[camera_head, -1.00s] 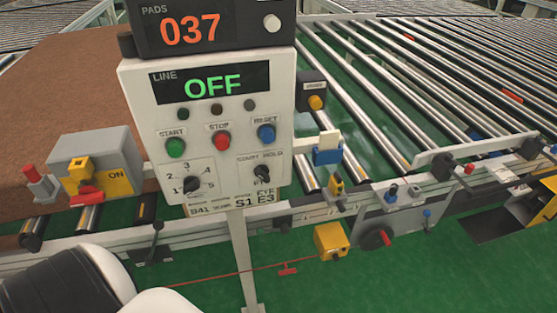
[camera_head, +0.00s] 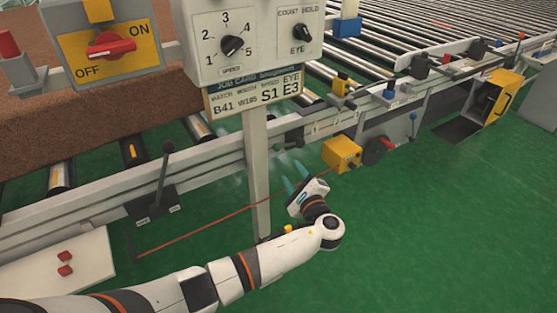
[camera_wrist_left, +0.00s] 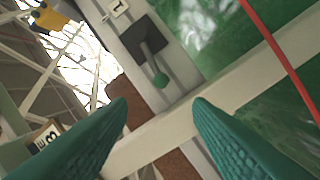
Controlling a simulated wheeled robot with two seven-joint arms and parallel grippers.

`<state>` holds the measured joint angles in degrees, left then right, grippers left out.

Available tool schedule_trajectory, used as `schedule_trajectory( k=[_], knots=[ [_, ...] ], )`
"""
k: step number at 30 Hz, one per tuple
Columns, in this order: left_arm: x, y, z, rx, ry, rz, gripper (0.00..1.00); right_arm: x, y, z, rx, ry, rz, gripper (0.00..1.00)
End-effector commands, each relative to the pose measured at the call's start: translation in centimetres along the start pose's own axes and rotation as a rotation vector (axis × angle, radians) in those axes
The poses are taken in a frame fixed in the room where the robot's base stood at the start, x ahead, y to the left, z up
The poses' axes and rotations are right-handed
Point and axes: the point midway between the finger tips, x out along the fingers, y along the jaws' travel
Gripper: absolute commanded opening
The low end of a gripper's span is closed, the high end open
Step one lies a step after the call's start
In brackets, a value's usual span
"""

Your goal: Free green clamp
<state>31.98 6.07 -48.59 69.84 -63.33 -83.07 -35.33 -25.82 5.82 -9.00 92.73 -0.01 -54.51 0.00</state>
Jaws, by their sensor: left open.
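A clamp lever with a round green knob (camera_wrist_left: 160,81) rises from a dark base on the pale conveyor rail in the left wrist view. It lies ahead of and between my left fingertips, not touching them. In the head view a small dark lever (camera_head: 290,146) stands on the rail just right of the signpost; its knob colour is too small to tell. My left gripper (camera_head: 295,178) is open and empty, below and right of that lever. Its teal fingers frame the left wrist view (camera_wrist_left: 160,102). My right gripper is out of view.
The white signpost (camera_head: 258,170) stands close left of my left gripper. A red cord (camera_head: 210,228) runs low to a yellow box (camera_head: 342,153). A black lever (camera_head: 165,165) stands on the rail further left. Green floor (camera_head: 430,230) is clear at right.

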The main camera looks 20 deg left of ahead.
Motion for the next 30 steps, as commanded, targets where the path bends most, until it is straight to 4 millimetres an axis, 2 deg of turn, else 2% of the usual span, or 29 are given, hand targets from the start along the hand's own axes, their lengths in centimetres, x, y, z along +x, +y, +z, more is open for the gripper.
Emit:
schedule_trajectory(
  k=[9, 15, 21, 30],
  knots=[
    [6.2, -0.2, 0.0, 0.002, 0.002, -0.003, 0.46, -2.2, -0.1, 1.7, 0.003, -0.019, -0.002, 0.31],
    [9.5, -0.3, 0.1, 0.002, 0.000, -0.004, 0.46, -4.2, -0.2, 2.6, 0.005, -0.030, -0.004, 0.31],
    [11.0, -0.3, 0.0, 0.000, -0.002, -0.005, 0.46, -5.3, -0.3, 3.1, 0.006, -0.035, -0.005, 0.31],
    [11.2, -0.2, 0.0, -0.001, -0.004, -0.005, 0.46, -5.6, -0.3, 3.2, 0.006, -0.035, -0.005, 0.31]
  ],
)
